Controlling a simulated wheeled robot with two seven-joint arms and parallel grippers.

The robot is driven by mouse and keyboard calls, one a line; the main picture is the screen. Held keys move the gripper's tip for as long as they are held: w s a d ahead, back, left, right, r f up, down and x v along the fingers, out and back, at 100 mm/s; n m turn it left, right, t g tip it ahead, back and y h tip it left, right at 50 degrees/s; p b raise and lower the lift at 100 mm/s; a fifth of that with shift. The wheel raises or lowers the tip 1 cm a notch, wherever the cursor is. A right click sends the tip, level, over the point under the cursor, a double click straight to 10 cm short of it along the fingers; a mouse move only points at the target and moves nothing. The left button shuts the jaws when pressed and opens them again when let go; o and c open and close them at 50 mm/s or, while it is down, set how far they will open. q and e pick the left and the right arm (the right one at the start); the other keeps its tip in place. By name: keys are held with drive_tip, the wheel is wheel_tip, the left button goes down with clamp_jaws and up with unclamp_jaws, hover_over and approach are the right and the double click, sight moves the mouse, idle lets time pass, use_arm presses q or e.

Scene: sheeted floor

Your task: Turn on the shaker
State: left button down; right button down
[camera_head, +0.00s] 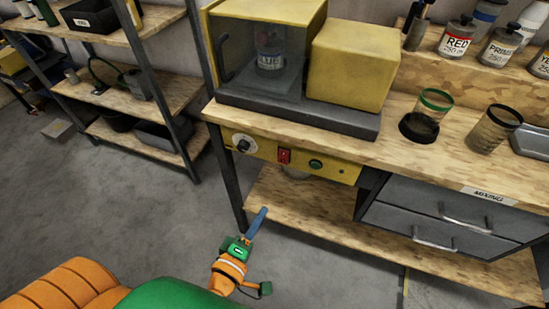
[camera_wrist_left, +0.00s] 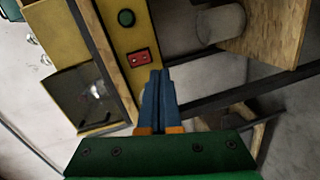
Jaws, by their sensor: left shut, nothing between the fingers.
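The shaker (camera_head: 352,68) is a yellow machine on a dark base on the workbench. A can labelled BLUE (camera_head: 269,58) stands behind its clear door. A yellow control panel (camera_head: 335,168) under the bench edge carries a dial (camera_head: 244,143), a red switch (camera_head: 284,156) and a green button (camera_head: 316,164). My left gripper (camera_head: 257,220) is shut and empty, below and left of the red switch. In the left wrist view the blue fingers (camera_wrist_left: 158,88) point toward the red switch (camera_wrist_left: 138,58), with the green button (camera_wrist_left: 126,18) beyond it. My right gripper is not in view.
The workbench leg (camera_head: 229,180) stands close to my left gripper. Grey drawers (camera_head: 440,215) and a low wooden shelf (camera_head: 350,225) lie to the right. Shelving (camera_head: 130,80) stands at left.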

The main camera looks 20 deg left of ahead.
use_arm(q)
wheel_tip(320, 180, up, 2)
drive_tip(key=r+n+y, duration=0.1)
drive_tip(key=n, duration=0.1)
approach(282, 162)
drive_tip(key=shift+t, duration=0.3)
drive_tip(key=w, duration=0.3)
drive_tip(key=w+f, duration=0.1)
drive_tip(key=w, duration=0.2)
drive_tip(key=shift+w+f, duration=0.15)
drive_tip(key=shift+w, duration=0.2)
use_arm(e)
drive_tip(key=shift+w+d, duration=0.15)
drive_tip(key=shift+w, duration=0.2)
